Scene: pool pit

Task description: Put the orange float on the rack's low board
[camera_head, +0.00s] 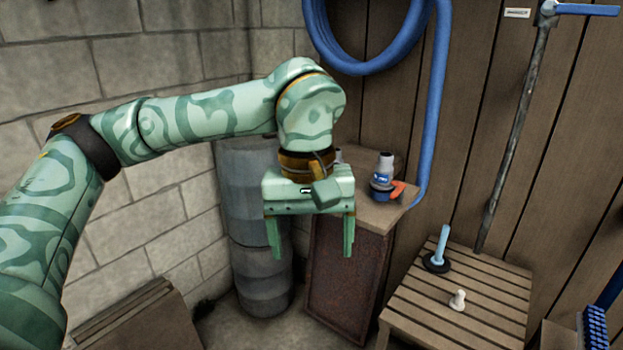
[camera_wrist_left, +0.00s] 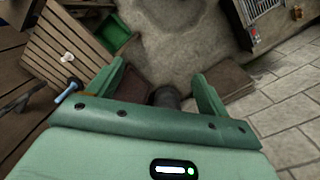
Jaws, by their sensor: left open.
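A small orange piece (camera_head: 397,190) shows beside a grey-and-blue bottle (camera_head: 383,175) on the wooden cabinet (camera_head: 372,212). I cannot tell for sure whether it is the orange float. No other orange float shows clearly. A slatted wooden stand (camera_head: 455,300) is at the lower right; whether it is the rack is unclear, and no low board can be made out. My left gripper (camera_head: 311,240) points down, open and empty, appearing left of the bottle and in front of the cabinet. In the left wrist view its fingers (camera_wrist_left: 158,72) are apart with nothing held. My right gripper is out of view.
On the slatted stand are a blue-handled plunger-like tool (camera_head: 440,248) and a white knob (camera_head: 457,300). Blue-grey drums (camera_head: 262,280) stand behind my arm. A blue hose (camera_head: 433,100) hangs on the plank wall. A green crate (camera_wrist_left: 122,35) shows beside the stand.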

